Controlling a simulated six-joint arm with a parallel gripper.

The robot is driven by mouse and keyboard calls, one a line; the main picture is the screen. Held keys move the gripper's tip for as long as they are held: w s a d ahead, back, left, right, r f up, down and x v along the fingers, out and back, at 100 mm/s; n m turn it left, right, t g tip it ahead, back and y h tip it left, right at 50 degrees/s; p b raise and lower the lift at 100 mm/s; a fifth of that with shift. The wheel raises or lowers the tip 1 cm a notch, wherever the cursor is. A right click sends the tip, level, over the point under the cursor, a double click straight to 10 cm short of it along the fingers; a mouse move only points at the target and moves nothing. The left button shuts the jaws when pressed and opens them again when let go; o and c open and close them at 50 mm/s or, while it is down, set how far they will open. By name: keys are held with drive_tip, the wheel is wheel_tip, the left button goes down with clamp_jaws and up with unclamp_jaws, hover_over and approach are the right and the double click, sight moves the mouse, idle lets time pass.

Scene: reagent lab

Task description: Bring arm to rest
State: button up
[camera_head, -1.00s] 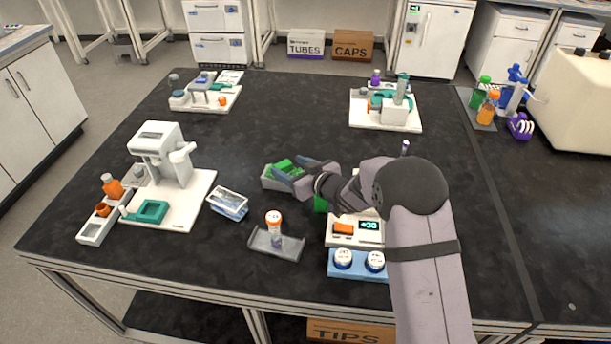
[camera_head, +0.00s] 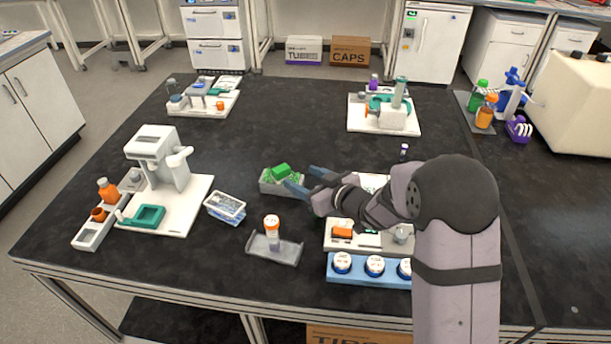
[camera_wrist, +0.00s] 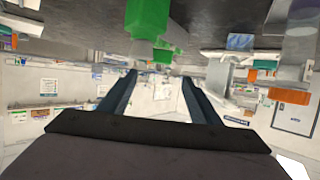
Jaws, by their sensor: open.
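My gripper (camera_head: 303,180) is open and empty, low over the middle of the black bench, with its fingers pointing left. Its two dark blue fingers stand apart in the wrist view (camera_wrist: 155,88), with nothing between them. The fingertips are just right of a grey bin (camera_head: 268,187) holding green pieces (camera_head: 281,170). I cannot tell whether they touch the bin. In the wrist view, a green object (camera_wrist: 147,22) hangs at the top of the upside-down picture, beyond the fingers. My forearm covers part of the bench to the right.
A clear box (camera_head: 225,208) sits to the left. A blue rack (camera_head: 355,280) with white-capped jars lies beside my arm. A white device (camera_head: 160,160) stands at left. The bench's back middle (camera_head: 290,120) is clear.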

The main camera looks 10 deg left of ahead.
drive_tip(key=shift+m+t+h, duration=0.6)
drive_tip(key=shift+t+h, duration=0.2)
drive_tip(key=shift+h, duration=0.1)
drive_tip(key=d+r, duration=0.2)
drive_tip(key=d, duration=0.1)
drive_tip(key=w+d, duration=0.1)
drive_tip(key=d, duration=0.1)
drive_tip(key=shift+r, duration=0.4)
drive_tip(key=s+d+f+m+g+h+p, duration=0.2)
drive_tip(key=s+d+m+h, duration=0.35)
drive_tip(key=d, duration=0.85)
drive_tip(key=s+d+g+h, duration=0.1)
drive_tip(key=s, duration=0.3)
drive_tip(key=s+d+f+g+h, duration=0.1)
drive_tip(key=s+d+g, duration=0.1)
drive_tip(key=s, duration=0.3)
drive_tip(key=s+d+f+m+g+h+p, duration=0.1)
drive_tip(key=s, duration=0.3)
drive_tip(key=shift+s+d+g, duration=0.3)
drive_tip(key=shift+d+g, duration=0.05)
drive_tip(key=shift+g, duration=0.05)
drive_tip(key=s+m+g, duration=0.1)
drive_tip(key=s+g, duration=0.3)
drive_tip(key=s, duration=1)
drive_tip(key=shift+g+p, duration=0.3)
drive_tip(key=shift+p, duration=0.15)
drive_tip(key=shift+a+f+y, duration=0.1)
drive_tip(key=shift+y, duration=0.15)
